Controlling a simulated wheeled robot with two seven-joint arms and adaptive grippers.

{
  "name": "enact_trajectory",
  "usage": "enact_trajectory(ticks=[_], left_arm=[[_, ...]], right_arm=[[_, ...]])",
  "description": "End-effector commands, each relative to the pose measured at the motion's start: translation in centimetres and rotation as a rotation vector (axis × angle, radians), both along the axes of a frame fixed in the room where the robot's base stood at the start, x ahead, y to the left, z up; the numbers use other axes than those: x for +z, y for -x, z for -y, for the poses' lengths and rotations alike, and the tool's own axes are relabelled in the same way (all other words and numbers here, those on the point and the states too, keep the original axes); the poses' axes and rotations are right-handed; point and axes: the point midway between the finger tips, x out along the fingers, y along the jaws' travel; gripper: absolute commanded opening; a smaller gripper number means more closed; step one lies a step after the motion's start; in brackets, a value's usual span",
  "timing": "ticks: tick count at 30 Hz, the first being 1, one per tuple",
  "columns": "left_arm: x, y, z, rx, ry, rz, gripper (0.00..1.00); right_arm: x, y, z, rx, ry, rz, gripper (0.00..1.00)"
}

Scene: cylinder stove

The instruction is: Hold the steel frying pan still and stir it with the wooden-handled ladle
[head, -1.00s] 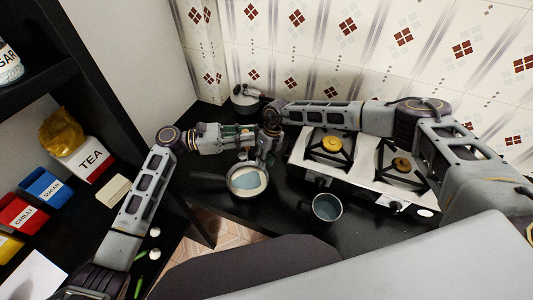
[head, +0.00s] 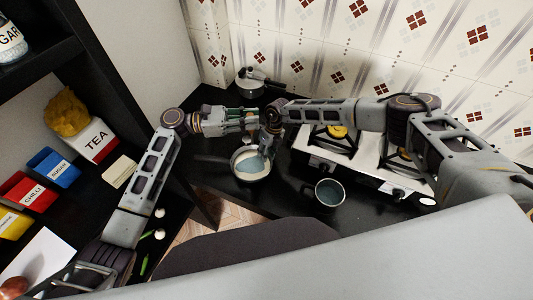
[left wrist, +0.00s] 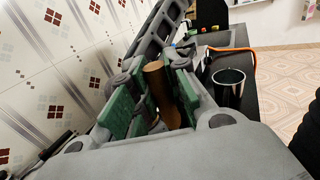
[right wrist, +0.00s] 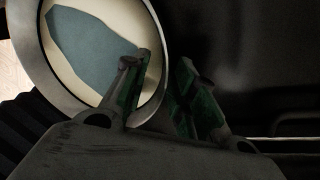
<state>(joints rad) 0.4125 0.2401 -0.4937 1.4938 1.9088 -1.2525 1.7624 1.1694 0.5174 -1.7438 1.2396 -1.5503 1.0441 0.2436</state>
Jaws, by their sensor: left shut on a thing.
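The steel frying pan (head: 247,181) sits on the dark counter, its dark handle pointing left. It holds cream-coloured contents with a blue-grey patch. My left gripper (head: 254,118) is behind the pan. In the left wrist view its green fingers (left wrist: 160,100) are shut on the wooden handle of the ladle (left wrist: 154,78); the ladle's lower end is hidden. My right gripper (head: 268,152) points down at the pan's back right rim. In the right wrist view its fingers (right wrist: 158,75) stand apart, one inside the pan (right wrist: 32,62) and one outside, with the rim between them.
A metal cup (head: 330,193) stands on the counter right of the pan. The two-burner stove (head: 315,151) is behind it, under my right arm. A lidded pot (head: 250,88) stands in the back corner. Labelled boxes, including a TEA box (head: 97,142), stand at the left.

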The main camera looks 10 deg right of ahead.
Motion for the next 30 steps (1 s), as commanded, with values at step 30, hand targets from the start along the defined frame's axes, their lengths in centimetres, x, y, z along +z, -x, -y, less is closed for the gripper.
enact_trajectory(ticks=[30], left_arm=[[-0.30,0.17,0.01,0.000,0.000,-0.001,0.00]], right_arm=[[0.05,-0.07,0.06,-0.002,0.000,0.000,0.00]])
